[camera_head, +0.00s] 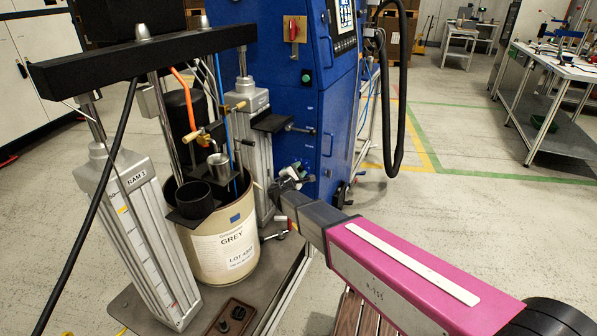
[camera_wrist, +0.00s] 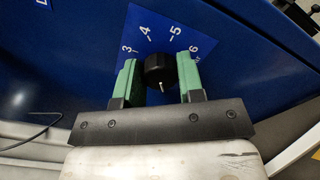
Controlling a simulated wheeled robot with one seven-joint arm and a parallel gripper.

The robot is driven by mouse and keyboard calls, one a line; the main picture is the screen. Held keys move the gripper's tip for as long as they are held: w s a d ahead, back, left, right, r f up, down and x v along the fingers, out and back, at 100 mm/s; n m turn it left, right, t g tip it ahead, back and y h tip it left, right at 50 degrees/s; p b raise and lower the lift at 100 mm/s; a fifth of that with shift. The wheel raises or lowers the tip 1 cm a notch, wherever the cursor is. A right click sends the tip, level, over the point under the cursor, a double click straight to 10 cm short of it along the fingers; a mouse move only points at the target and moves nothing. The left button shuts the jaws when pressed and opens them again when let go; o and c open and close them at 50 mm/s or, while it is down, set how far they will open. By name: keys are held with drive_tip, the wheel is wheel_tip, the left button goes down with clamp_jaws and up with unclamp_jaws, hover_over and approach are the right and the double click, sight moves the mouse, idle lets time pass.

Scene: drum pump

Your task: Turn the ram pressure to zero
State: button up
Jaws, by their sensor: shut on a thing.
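The ram pressure knob (camera_wrist: 160,70) is black and round with a small white mark on its lower part in the wrist view. It sits on a blue dial label (camera_wrist: 148,30) with white numbers; 3, 4, 5 and 6 can be read. My gripper (camera_wrist: 160,80) has its green fingers on the left and right sides of the knob, shut on it. The lower part of the dial is hidden behind my gripper. In the head view my gripper (camera_head: 296,172) is at the lower front of the blue cabinet (camera_head: 310,110); the knob is too small to make out there.
A black hose (camera_head: 401,110) hangs at the cabinet's right. A workbench (camera_head: 560,72) stands far right. The floor between is open. A brown control box (camera_head: 230,317) is at front.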

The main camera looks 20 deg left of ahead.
drive_tip(key=shift+n, duration=1.1)
drive_tip(key=o, duration=0.9)
drive_tip(key=shift+s, duration=0.1)
drive_tip(key=s, duration=0.7)
drive_tip(key=shift+s+a, duration=0.1)
drive_tip(key=shift+a, duration=0.2)
drive_tip(key=shift+d, duration=0.1)
